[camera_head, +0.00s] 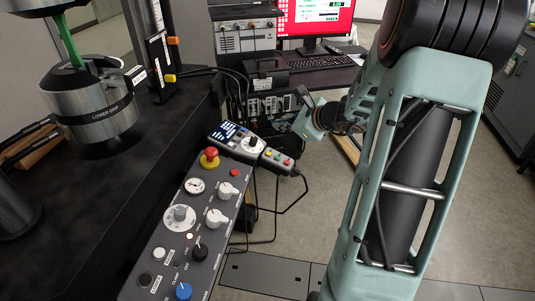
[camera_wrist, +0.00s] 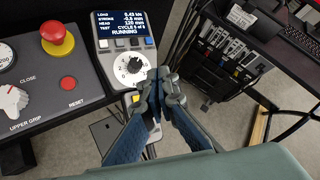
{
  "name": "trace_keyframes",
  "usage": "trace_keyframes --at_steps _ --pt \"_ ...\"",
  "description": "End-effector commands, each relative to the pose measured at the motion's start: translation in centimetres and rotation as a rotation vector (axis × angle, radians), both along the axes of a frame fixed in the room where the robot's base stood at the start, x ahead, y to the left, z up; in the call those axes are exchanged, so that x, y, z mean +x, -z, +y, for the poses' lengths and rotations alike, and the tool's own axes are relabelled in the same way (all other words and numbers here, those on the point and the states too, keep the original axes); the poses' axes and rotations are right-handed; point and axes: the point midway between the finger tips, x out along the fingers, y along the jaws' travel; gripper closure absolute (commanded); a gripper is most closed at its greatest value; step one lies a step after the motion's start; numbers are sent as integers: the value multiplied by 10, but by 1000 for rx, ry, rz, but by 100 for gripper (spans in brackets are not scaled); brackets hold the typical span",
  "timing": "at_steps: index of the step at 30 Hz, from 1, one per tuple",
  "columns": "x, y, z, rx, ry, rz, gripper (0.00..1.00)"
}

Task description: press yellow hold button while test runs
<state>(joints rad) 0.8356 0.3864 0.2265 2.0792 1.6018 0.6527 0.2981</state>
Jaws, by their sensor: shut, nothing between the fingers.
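The handheld control box (camera_head: 217,139) has a lit blue screen, a white knob and a row of coloured buttons. In the wrist view its screen (camera_wrist: 124,24) reads RUNNING, cycle 5 of 8. A small yellow button (camera_wrist: 136,98) shows below the knob, just left of my gripper (camera_wrist: 160,84). My gripper is shut and empty, with its fingers over the lower part of the box, hiding the other buttons there. Contact with the yellow button cannot be told. A green specimen (camera_head: 70,45) stands above the lower grip (camera_head: 95,108).
The large grey panel (camera_head: 160,240) beside the box carries a red emergency knob (camera_head: 209,156), several dials and a blue knob. A desk with a keyboard (camera_head: 318,62) and a red-screened monitor (camera_head: 318,18) stands behind. Cables hang below the box. Floor is open at right.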

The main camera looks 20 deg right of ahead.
Motion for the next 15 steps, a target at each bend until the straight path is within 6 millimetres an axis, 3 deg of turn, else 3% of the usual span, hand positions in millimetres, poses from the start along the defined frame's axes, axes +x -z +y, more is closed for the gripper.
trace_keyframes --at_steps 8,15 --pt "0 6 1 1 -1 0 100" --pt "3 30 6 2 -2 0 100"
